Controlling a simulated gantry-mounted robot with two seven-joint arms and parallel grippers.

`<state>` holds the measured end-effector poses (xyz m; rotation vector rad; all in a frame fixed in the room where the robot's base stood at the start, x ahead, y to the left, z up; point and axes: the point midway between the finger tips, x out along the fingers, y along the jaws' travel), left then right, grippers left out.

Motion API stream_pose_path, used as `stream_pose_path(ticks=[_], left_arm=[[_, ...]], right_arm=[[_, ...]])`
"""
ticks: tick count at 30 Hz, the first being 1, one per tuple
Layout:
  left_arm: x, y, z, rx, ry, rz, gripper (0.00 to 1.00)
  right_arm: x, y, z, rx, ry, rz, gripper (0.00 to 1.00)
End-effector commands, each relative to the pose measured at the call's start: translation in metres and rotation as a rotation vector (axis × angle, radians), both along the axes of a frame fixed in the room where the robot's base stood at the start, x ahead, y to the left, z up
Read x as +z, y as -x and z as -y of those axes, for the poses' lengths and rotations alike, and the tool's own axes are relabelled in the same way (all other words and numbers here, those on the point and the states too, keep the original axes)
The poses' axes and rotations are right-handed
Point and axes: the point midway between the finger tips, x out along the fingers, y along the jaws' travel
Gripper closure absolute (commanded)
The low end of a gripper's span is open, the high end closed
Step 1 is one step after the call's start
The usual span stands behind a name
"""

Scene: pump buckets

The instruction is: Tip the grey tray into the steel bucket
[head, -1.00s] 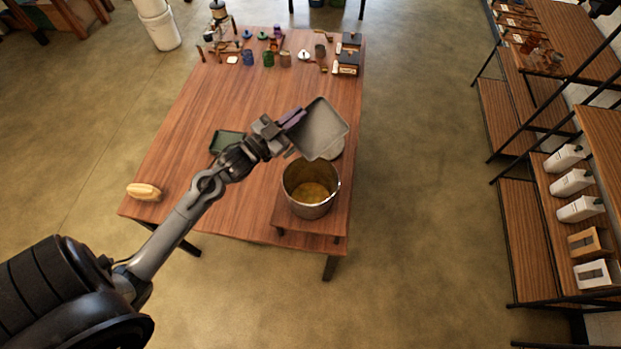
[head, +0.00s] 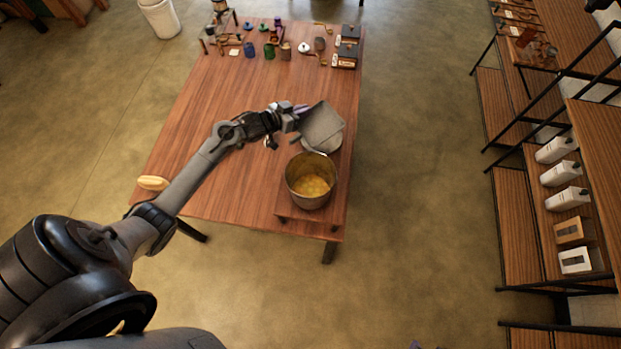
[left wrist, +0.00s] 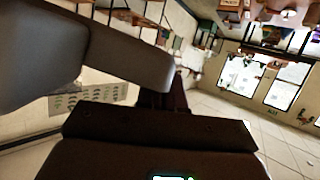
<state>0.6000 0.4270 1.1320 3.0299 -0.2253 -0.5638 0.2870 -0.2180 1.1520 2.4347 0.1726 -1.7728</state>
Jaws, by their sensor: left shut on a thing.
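The grey tray (head: 322,124) is held tilted in the air behind the steel bucket. It looks empty, and its near edge overlaps a pale round plate in the picture. My left gripper (head: 294,117) is shut on the tray's left side. The steel bucket (head: 309,201) stands upright at the table's near right corner with yellow contents inside. In the left wrist view a large grey shape, likely the tray (left wrist: 125,55), fills the upper left above the dark gripper body. My right gripper is not in view.
The pale plate (head: 333,142) lies behind the bucket. A bread-like yellow item (head: 153,183) lies at the table's left edge. Jars, mugs and dark boxes (head: 346,52) line the far end. The middle of the wooden table (head: 225,95) is clear. Shelves stand at the right.

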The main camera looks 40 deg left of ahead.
Motion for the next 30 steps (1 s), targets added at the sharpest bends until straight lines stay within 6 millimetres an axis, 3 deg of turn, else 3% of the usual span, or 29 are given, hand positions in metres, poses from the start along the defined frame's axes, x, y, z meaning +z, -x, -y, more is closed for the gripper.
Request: stream_pose_path(ticks=[19,30], left_arm=[[-0.003,-0.004,-0.002,-0.001,0.019,-0.031,1.00],[0.021,-0.004,-0.003,-0.001,0.017,-0.030,1.00]], right_arm=[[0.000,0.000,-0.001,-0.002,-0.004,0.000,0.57],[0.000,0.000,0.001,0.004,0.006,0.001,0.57]])
